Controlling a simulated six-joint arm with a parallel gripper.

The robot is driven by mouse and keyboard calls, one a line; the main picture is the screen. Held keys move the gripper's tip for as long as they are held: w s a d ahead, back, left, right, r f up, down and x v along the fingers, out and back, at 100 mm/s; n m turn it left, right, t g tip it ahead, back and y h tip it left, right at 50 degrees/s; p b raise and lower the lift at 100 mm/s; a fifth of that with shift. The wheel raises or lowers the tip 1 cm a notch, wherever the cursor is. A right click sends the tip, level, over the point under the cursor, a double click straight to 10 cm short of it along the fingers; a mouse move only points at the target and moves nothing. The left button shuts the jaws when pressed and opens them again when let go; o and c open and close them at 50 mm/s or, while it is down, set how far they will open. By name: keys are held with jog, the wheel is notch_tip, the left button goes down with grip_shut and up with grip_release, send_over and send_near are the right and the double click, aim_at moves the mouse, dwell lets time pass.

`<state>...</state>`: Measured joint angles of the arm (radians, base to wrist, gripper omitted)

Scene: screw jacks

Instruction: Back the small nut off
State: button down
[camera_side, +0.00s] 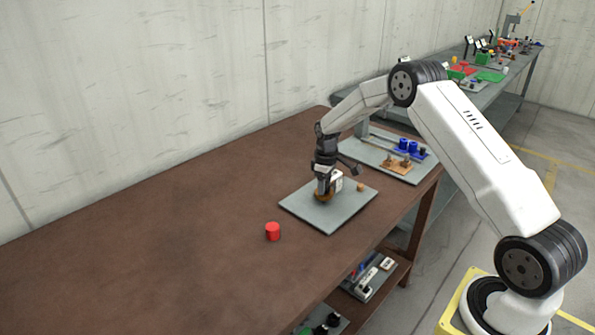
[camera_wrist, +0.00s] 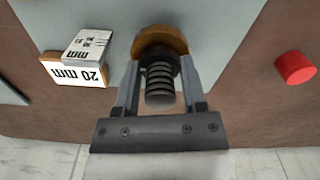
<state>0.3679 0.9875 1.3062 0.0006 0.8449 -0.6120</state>
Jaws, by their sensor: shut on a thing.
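A screw jack stands on a grey plate (camera_side: 330,219) on the brown table. In the wrist view its dark threaded screw (camera_wrist: 159,85) points toward the palm, with a round brass-brown part (camera_wrist: 158,38) behind it. My gripper (camera_wrist: 160,66) has a finger on each side of the screw and is shut on a dark collar, which I take as the small nut; the fingers partly hide it. In the side view my gripper (camera_side: 325,188) points down over the brass-brown part (camera_side: 323,198), at the plate's middle.
A "20 mm" label block (camera_wrist: 78,68) stands beside the jack. A small tan piece (camera_side: 361,187) is on the plate's right. A red cylinder (camera_side: 272,231) stands on the table. Behind is another plate with blue parts (camera_side: 409,146) and a tan fixture (camera_side: 398,165). The table's left is clear.

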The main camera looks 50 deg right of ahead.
jog(key=n, duration=0.4)
jog(key=shift+s+f+n, duration=0.15)
jog(key=shift+f+n, duration=0.1)
jog(key=shift+n, duration=2.05)
jog(key=shift+c, duration=0.8)
grip_release()
jog(key=shift+r, duration=0.1)
jog(key=shift+r, duration=0.15)
jog(key=shift+r, duration=3.8)
